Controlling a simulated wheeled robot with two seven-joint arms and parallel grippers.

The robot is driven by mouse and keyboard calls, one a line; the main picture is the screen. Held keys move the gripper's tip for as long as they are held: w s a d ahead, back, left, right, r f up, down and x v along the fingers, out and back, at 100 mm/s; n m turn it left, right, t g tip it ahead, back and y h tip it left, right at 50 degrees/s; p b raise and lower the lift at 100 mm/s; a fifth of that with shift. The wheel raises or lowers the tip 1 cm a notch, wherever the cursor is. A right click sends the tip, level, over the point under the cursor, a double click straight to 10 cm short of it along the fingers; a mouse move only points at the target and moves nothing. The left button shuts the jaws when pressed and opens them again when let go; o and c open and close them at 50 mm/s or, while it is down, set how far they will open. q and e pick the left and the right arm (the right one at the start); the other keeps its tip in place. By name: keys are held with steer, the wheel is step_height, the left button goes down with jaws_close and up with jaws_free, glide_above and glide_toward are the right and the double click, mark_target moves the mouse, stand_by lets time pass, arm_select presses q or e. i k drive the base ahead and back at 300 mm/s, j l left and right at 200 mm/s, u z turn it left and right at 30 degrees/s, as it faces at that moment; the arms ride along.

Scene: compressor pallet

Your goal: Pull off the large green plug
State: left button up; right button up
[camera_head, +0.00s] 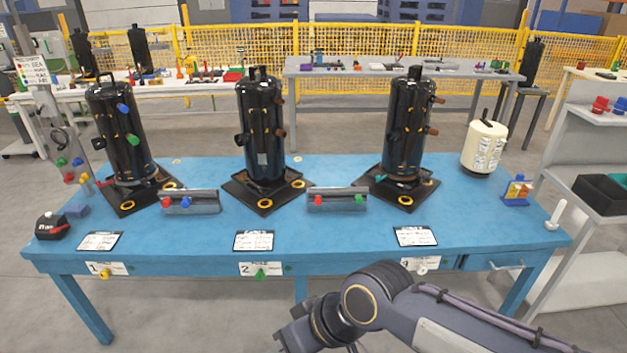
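A large green plug (133,139) sits on the lower right side of the left black compressor (121,150), facing the front. A blue plug (122,107) sits above it on the same compressor. My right arm comes in from the lower right, its bend low at the front of the table, far to the right of the green plug. Its visible part ends at the bottom edge, and no fingertips show. My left arm and gripper are not in view.
Two more black compressors (263,130) (408,120) stand on pallets on the blue table (330,240). Grey trays (190,203) (338,201) with small plugs lie between them. A cream canister (483,147) stands at right. The front strip holds several cards.

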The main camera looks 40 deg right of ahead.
mark_target(132, 139)
steer(key=i+z, duration=0.2)
steer(key=z, duration=0.5)
steer(key=i+j+z, duration=0.2)
steer(key=i+j, duration=0.2)
steer(key=i+j+z, duration=0.15)
steer(key=i+j, duration=0.25)
steer(key=i+j+z, duration=0.2)
steer(key=i+j, duration=0.2)
steer(key=j, duration=0.15)
steer(key=i+j+z, duration=0.15)
steer(key=i+j, duration=0.15)
steer(key=j, duration=0.25)
steer(key=i+j, duration=0.35)
steer(key=j, duration=0.15)
